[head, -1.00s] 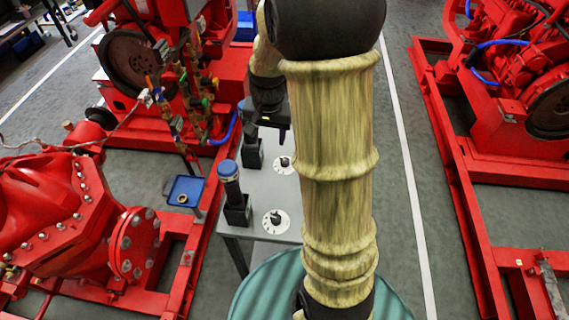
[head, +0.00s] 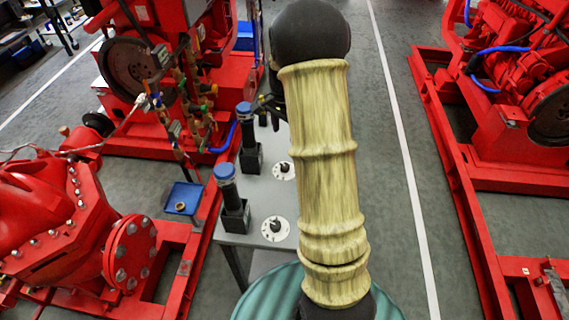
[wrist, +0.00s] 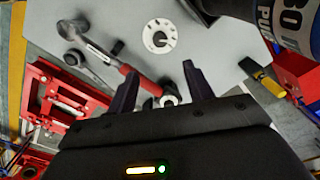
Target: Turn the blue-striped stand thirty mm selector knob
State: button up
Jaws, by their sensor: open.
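In the head view, two dark selector knobs on white dials sit on the grey bench: a near knob (head: 275,226) and a farther knob (head: 284,168). Each has a blue-capped black stand beside it, the near stand (head: 229,195) and the far stand (head: 248,140). I cannot tell which one carries the blue stripe. The wrist view shows a dark knob on a white dial (wrist: 160,37), beyond my fingertips and apart from them. My gripper (wrist: 160,80) is open, with both fingers pointing toward the bench. In the head view, my arm hides most of it.
The grey bench (wrist: 120,22) holds a red-handled tool (wrist: 105,57). A labelled dark cylinder (wrist: 285,25) is close at right in the wrist view. A blue tray (head: 183,198) lies left of the bench. Red pump machinery (head: 60,220) stands at left, with more at right.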

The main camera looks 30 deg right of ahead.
aim_at(284, 166)
notch_tip(284, 166, down, 15)
jog(key=shift+f, duration=0.2)
dwell(0.3)
jog(key=shift+c, duration=0.2)
jog(key=c, duration=0.9)
